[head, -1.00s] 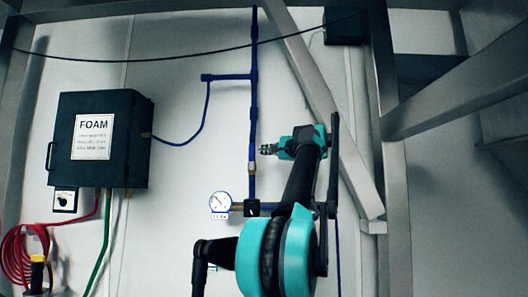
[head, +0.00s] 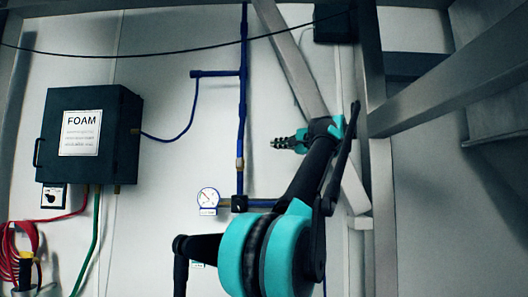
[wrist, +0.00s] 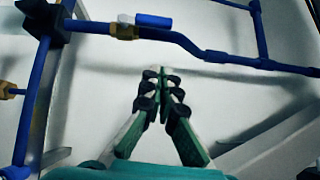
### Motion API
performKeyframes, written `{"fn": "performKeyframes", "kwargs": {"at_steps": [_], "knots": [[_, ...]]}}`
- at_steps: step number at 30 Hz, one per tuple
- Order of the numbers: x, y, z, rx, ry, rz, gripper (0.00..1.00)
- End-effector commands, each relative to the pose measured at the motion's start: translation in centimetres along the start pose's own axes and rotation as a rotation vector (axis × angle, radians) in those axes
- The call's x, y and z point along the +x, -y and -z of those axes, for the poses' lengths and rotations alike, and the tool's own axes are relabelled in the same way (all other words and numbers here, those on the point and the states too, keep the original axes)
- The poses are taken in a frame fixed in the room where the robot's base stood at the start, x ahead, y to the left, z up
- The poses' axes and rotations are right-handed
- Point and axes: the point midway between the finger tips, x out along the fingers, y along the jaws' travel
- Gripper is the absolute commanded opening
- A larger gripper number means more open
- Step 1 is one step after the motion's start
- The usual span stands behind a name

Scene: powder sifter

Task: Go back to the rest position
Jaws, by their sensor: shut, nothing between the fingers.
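My gripper (head: 276,143) is at the end of my raised teal and black arm, pointing left in the head view. It is to the right of the vertical blue pipe (head: 243,110) and apart from it in the picture. In the wrist view my gripper (wrist: 160,73) has its green fingers together at the dark pads, with nothing held. Behind the fingertips is the pale wall (wrist: 115,70). The blue pipe also runs across the top of the wrist view (wrist: 185,42).
A black FOAM box (head: 118,135) hangs on the wall at left. A gauge (head: 208,198) and black valve (head: 239,203) sit below the pipe. A red coiled hose (head: 10,255) is at lower left. Metal beams (head: 376,150) stand close on the right of my arm.

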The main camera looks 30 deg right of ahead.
Motion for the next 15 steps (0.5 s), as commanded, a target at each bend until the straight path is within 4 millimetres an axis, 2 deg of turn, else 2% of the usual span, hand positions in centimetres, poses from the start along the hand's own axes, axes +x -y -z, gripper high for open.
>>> {"fn": "performKeyframes", "kwargs": {"at_steps": [7, 9, 11, 14, 15], "knots": [[-0.3, -0.1, -0.1, 0.0, 0.002, -0.002, 0.0], [0.1, -0.8, -0.2, -0.003, 0.009, -0.014, 0.0], [0.8, -2.2, -0.7, -0.01, 0.024, -0.038, 0.0], [2.7, -6.4, -1.9, -0.033, 0.066, -0.111, 0.0], [3.6, -8.7, -2.6, -0.047, 0.088, -0.15, 0.0]]}}
